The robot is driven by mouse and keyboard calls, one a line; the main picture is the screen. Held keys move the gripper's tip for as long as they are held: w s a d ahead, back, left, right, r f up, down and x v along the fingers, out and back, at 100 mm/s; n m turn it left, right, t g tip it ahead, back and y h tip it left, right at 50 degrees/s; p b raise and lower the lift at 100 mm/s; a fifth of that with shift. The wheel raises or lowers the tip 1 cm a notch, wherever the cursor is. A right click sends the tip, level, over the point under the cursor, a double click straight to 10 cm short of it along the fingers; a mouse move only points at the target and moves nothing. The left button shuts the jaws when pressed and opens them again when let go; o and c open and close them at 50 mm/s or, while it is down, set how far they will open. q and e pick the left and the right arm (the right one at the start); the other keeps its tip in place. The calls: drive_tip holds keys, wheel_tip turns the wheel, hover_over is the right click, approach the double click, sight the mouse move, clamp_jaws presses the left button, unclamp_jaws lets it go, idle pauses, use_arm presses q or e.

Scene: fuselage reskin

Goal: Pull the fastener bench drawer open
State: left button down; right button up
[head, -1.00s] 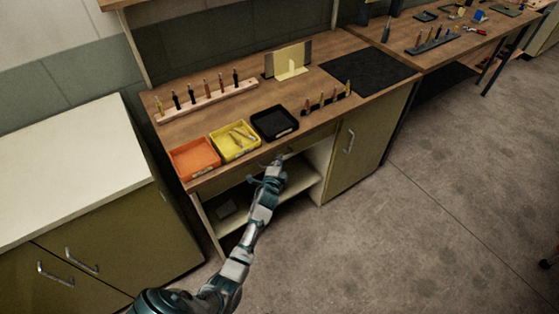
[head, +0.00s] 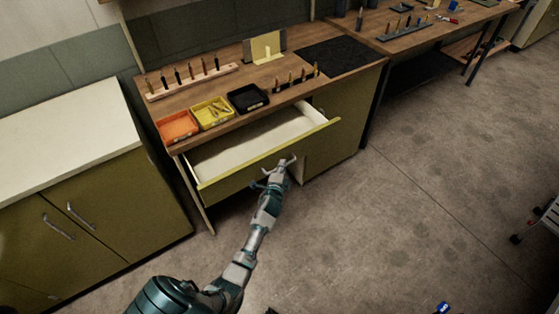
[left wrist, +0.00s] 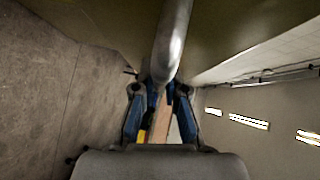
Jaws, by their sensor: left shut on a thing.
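The fastener bench drawer (head: 262,168) has a green-yellow front and stands pulled out from under the wooden bench top (head: 230,116). Its pale inside shows and looks empty. My left gripper (head: 282,163) is at the drawer front, shut on the drawer handle. In the left wrist view the metal handle (left wrist: 173,42) runs down between the blue fingers of the left gripper (left wrist: 160,100). The gripper hides most of the handle in the head view. My right gripper is not in view.
Orange (head: 178,127), yellow (head: 212,112) and black (head: 247,97) trays stand on the bench above the drawer. A cabinet with a white top (head: 60,135) stands at the left. The floor (head: 400,230) in front and to the right is mostly clear.

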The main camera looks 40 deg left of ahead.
use_arm(q)
drive_tip(key=d, duration=0.1)
drive_tip(key=s+d, duration=0.1)
drive_tip(key=d, duration=0.1)
drive_tip(key=s+d, duration=0.1)
drive_tip(key=shift+s+d+f, duration=0.15)
drive_tip(key=shift+d+f, duration=0.15)
drive_tip(key=shift+d, duration=0.1)
drive_tip(key=c, duration=1.6)
unclamp_jaws()
drive_tip(key=shift+o, duration=0.6)
drive_tip(key=shift+a, duration=0.35)
drive_tip(key=v, duration=1.1)
drive_tip(key=shift+s, duration=0.3)
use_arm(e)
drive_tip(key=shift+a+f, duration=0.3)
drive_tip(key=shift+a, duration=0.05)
use_arm(q)
drive_tip(key=shift+d+r, duration=0.1)
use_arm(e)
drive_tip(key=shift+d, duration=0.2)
